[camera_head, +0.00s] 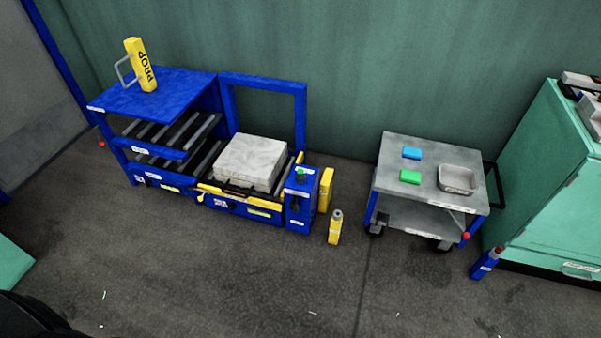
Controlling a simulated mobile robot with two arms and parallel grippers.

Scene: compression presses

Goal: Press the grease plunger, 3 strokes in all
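No label reading grease plunger is legible, so I cannot tell for sure which part it is. A short yellow post (334,228) with a grey cap stands upright on the floor, in front of the press unit's right end. Beside it, a blue pedestal (299,204) carries a small green and dark knob (300,175) on top. Neither of my grippers shows in the head view.
The blue press unit (160,97) holds a pale block (250,158) and a yellow PROP bar (140,65) on top. A grey cart (430,150) with a tray (457,179) stands right. A green cabinet (545,190) is at the far right. The front floor is mostly clear.

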